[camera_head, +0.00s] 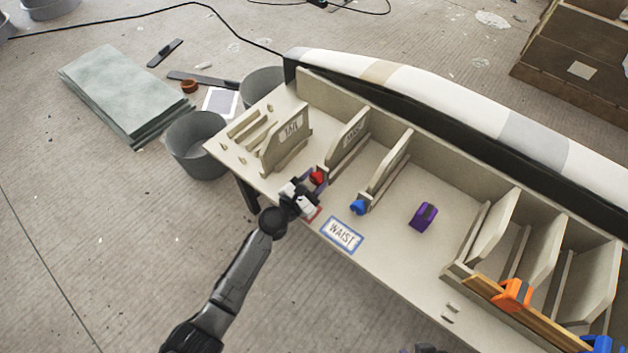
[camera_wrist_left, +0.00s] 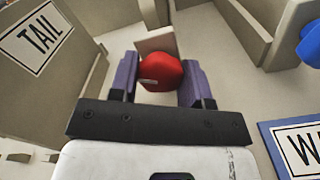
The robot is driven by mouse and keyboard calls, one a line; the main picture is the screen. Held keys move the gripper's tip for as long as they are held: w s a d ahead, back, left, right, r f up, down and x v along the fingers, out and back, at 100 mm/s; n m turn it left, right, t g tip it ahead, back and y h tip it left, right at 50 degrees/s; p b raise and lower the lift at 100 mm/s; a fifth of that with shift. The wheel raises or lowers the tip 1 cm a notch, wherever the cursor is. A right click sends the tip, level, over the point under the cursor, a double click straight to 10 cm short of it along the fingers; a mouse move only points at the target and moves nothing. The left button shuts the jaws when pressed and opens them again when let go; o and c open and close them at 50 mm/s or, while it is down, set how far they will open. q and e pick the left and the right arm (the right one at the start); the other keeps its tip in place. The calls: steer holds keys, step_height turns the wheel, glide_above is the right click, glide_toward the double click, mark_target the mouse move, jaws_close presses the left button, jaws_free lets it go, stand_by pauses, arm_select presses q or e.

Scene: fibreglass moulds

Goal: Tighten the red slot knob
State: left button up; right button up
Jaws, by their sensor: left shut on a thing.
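The red slot knob (camera_head: 318,178) sits at the front end of a slot between upright panels on the long pale bench, near its left end. In the left wrist view the red knob (camera_wrist_left: 160,72) is rounded, with a small pale mark on its lower left face. My left gripper (camera_head: 312,183) reaches in from the front left. Its purple fingers (camera_wrist_left: 159,80) are on both sides of the knob and shut on it. The knob's underside is hidden.
A blue knob (camera_head: 357,207) is at the slot to the right. A purple block (camera_head: 424,216) stands on open bench top. An orange clamp (camera_head: 513,295) sits farther right. Near the gripper are a TAIL panel (camera_wrist_left: 55,50) and the WAIST label (camera_head: 342,234). A grey bucket (camera_head: 195,146) stands left.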

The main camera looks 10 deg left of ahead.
arm_select(q)
steer(key=shift+m, duration=1.1)
steer(key=o, duration=0.9)
steer(key=shift+s+a, duration=0.3)
steer(key=shift+s, duration=0.15)
steer(key=p+v, duration=0.2)
steer(key=v, duration=1)
steer(key=shift+s+a, duration=0.15)
steer(key=shift+s, duration=0.25)
steer(key=shift+p, duration=0.3)
